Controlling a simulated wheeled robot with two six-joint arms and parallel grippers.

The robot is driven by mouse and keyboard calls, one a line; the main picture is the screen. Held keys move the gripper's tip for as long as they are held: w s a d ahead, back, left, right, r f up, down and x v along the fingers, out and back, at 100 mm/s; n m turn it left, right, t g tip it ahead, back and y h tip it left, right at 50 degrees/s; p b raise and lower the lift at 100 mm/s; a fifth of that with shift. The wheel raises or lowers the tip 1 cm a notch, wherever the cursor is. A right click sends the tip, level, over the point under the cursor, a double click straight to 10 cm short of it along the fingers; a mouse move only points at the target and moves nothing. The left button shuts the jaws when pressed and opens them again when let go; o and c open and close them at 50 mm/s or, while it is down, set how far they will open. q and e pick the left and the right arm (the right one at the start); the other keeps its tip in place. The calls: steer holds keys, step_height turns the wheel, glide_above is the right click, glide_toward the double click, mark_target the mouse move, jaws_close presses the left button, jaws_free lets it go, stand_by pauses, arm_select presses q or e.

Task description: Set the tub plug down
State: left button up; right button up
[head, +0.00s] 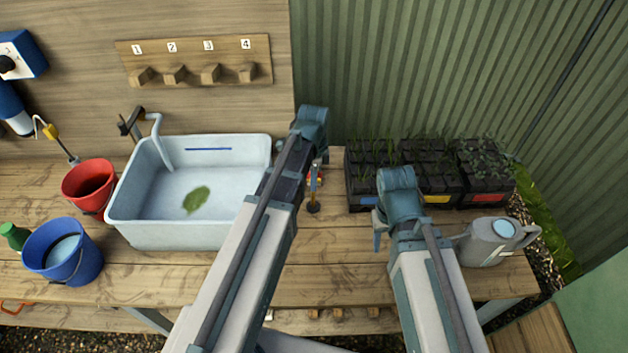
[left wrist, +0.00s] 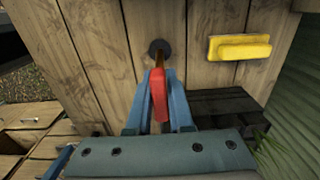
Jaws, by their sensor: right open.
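The tub plug (head: 313,207) has a dark round stopper on a brass stem with a red handle. In the left wrist view the stopper (left wrist: 160,47) is at the far end, and the red handle (left wrist: 159,95) sits between the fingers. My left gripper (head: 315,176) is shut on the handle, right of the tub, with the stopper pointing down at the bench top. I cannot tell whether the stopper touches the wood. The pale blue tub (head: 180,238) holds a green leaf (head: 197,200). My right gripper (head: 378,232) is open and empty over the bench.
Black plant trays (head: 362,190) stand at the back right, with a grey watering can (head: 488,243) in front. A yellow block (left wrist: 240,47) lies near the plug. Red (head: 88,185) and blue (head: 62,252) buckets stand left. The bench (head: 325,255) between the arms is clear.

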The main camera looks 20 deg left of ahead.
arm_select(q)
steer(key=o, duration=0.4)
steer(key=shift+r, duration=0.15)
step_height(320, 180, up, 12)
steer(key=p, duration=1.2)
steer(key=shift+r, duration=0.1)
steer(key=shift+s+d, duration=0.25)
steer(key=s+d+n, duration=0.3)
steer(key=s, duration=0.1)
steer(key=s+d+n, duration=0.3)
steer(key=s+n, duration=0.1)
steer(key=s, duration=0.1)
steer(key=s+d+n+y, duration=0.1)
steer(key=s+d+n, duration=0.3)
steer(key=s, duration=0.1)
steer(key=shift+s, duration=0.2)
